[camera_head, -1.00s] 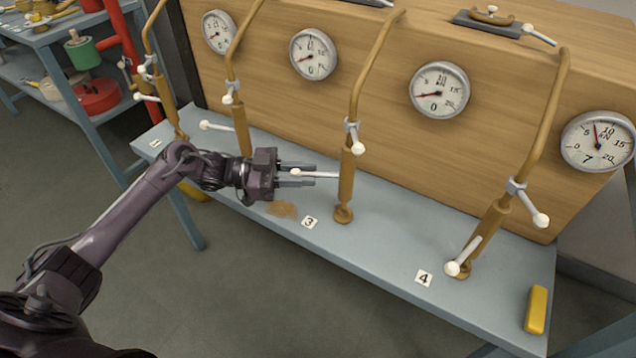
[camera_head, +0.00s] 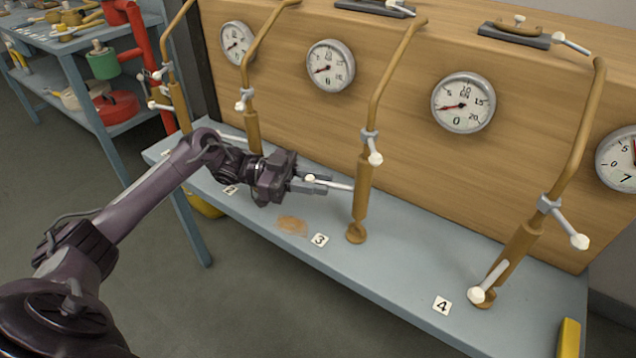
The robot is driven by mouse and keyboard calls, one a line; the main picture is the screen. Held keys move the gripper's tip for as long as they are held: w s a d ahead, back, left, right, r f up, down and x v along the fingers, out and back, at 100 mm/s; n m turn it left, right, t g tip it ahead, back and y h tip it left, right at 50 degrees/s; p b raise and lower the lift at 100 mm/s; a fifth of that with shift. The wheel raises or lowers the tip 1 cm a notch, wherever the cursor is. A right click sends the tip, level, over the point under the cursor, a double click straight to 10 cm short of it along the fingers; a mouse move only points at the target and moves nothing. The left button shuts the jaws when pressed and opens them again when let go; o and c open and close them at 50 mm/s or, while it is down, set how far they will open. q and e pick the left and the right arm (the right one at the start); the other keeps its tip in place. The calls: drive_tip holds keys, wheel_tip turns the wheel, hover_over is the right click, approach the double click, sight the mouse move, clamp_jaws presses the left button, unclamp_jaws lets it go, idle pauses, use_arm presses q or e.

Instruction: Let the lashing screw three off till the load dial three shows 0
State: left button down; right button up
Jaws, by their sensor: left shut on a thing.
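Lashing screw three (camera_head: 361,205) is a tan upright turnbuckle on the bench beside the tag marked 3 (camera_head: 320,240). Its white bar handle (camera_head: 338,185) points left from the body and ends in a ball. My left gripper (camera_head: 310,183) is shut on this handle near its ball end. A second white lever with a ball (camera_head: 375,157) sits higher, at the grey collar. Load dial three (camera_head: 463,102), on the wooden crate to the right, has its red needle pointing left and the figure 0 below its centre. My right gripper is not in view.
Screw four (camera_head: 513,252) stands to the right, with dial four (camera_head: 620,160) cut by the frame edge. Screw two (camera_head: 252,130) stands close behind my left arm. A yellow block (camera_head: 569,338) lies at the bench's right end. The front strip of bench (camera_head: 385,270) is clear.

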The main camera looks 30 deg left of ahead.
use_arm(q)
drive_tip(key=c, duration=1.2)
unclamp_jaws()
drive_tip(key=shift+c, duration=0.2)
drive_tip(key=shift+a, duration=0.3)
drive_tip(key=b+v, duration=0.2)
drive_tip(key=v, duration=0.5)
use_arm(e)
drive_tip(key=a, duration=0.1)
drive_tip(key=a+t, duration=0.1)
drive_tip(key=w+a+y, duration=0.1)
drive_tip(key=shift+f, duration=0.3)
use_arm(q)
drive_tip(key=shift+a, duration=0.1)
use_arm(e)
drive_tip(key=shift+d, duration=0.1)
